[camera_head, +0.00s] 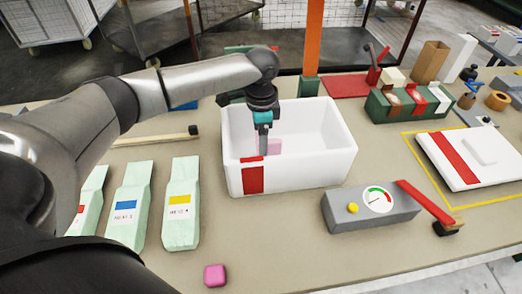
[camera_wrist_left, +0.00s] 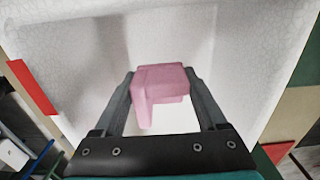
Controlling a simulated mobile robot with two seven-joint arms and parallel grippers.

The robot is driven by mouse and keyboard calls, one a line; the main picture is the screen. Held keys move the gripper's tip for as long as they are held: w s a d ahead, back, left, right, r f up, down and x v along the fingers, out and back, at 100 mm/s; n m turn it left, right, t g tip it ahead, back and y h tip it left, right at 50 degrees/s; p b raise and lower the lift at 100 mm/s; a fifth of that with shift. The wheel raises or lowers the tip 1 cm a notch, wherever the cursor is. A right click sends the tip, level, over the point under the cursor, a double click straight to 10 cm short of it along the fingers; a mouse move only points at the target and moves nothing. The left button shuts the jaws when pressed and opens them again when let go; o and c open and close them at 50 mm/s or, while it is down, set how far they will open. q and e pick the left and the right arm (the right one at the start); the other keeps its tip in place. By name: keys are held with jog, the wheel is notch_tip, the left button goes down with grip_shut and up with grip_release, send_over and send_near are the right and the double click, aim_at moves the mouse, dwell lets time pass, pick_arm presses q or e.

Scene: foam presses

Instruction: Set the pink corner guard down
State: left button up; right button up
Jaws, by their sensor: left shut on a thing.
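The pink corner guard (camera_wrist_left: 160,82) is between the two fingers of my left gripper (camera_wrist_left: 162,95) in the left wrist view. The gripper is shut on it. In the head view my left gripper (camera_head: 263,150) points down inside a white open bin (camera_head: 305,175) with a red patch on its front. The bin's white inside also fills most of the left wrist view (camera_wrist_left: 240,50). I cannot tell whether the guard touches the bin floor. My right gripper is not in view.
A pink block (camera_head: 215,275) lies near the table's front edge. Pale green bags (camera_head: 181,205) stand left of the bin. A grey gauge box (camera_head: 370,207) with a red lever is in front right. A white press (camera_head: 465,155) and a green caddy (camera_head: 405,103) are at right.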

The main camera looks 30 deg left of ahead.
pick_arm(q)
jog(key=shift+f, duration=1.7)
jog(key=shift+f, duration=0.15)
jog(key=o, duration=1.2)
jog(key=shift+o, duration=0.2)
notch_tip(320, 180, up, 12)
jog(key=shift+r+p, duration=0.2)
jog(key=shift+p, duration=0.5)
